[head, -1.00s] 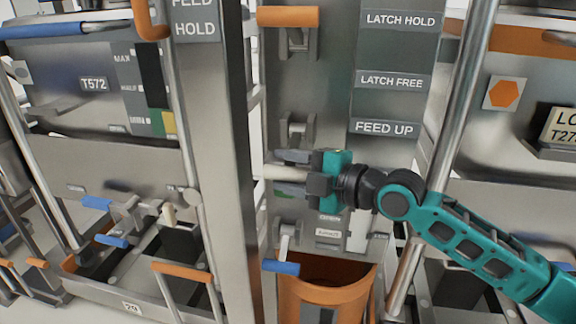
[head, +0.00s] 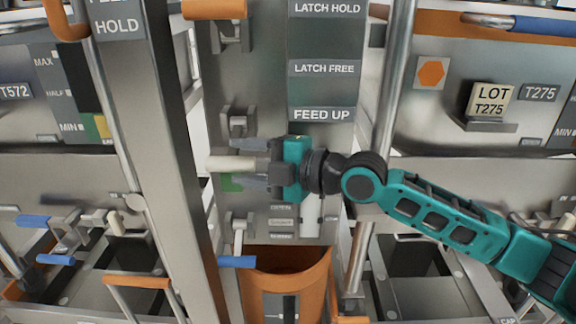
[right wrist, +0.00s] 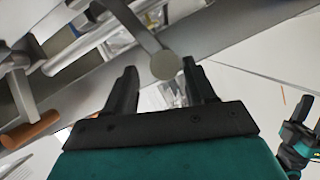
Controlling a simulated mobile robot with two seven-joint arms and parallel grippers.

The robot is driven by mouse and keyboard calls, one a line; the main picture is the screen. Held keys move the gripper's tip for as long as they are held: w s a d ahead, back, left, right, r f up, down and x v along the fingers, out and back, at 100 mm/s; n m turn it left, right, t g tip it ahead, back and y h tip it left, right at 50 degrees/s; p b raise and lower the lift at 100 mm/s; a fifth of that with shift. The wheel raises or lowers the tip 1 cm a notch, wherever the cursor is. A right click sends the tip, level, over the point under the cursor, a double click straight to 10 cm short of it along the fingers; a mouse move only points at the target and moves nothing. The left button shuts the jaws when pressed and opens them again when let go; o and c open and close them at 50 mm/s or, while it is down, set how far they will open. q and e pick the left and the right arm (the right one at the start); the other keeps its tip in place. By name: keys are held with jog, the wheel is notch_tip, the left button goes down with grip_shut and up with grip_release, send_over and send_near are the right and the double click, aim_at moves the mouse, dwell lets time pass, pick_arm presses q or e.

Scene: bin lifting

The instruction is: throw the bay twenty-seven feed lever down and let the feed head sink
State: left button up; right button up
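The pale lever handle (head: 228,163) sticks out from the narrow grey panel (head: 258,90), below the FEED UP plate (head: 323,115). My right gripper (head: 243,165) comes in from the right, with one finger above the handle and one below. A gap shows on both sides of the handle, so the gripper is open around it. In the right wrist view the round end (right wrist: 166,65) of a lever lies between the two fingertips (right wrist: 160,68).
An orange-handled lever (head: 214,9) is above and a blue-handled one (head: 237,261) below, over an orange bin (head: 288,262). A steel post (head: 150,130) stands close left of the handle; a round pole (head: 385,120) stands right.

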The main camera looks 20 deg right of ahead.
jog(key=f+b+v, duration=0.1)
jog(key=v, duration=0.8)
jog(key=shift+s+d+r, duration=0.25)
jog(key=shift+r, duration=0.15)
